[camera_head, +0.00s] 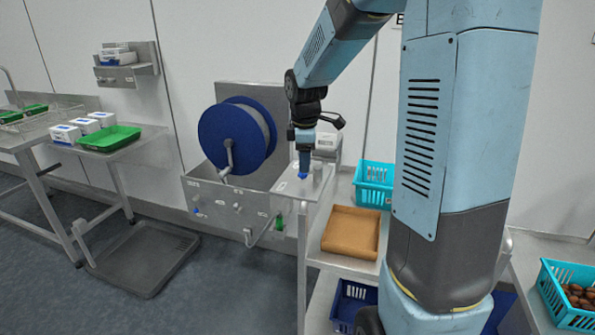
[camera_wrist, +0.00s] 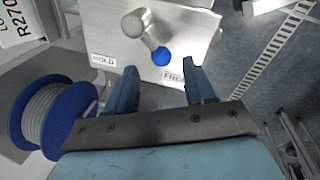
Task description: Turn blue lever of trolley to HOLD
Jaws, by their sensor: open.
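The blue lever shows in the wrist view as a blue knob (camera_wrist: 161,56) beside a silver post on a metal plate (camera_wrist: 196,28). The HOLD label (camera_wrist: 103,61) is on the left and the FREE label (camera_wrist: 173,76) on the right; the knob lies nearer FREE. In the head view a bit of the blue knob (camera_head: 302,176) shows on the trolley top (camera_head: 288,187). My gripper (camera_head: 304,166) points down just above it, and its open, empty fingers (camera_wrist: 160,68) appear on either side of the knob in the wrist view. Contact cannot be told.
A large blue reel (camera_head: 232,137) with a crank stands left of my gripper. A bent handle and green knob (camera_head: 279,224) project from the trolley front. A brown tray (camera_head: 351,232) and turquoise basket (camera_head: 374,184) are close on the right. Floor is open in front.

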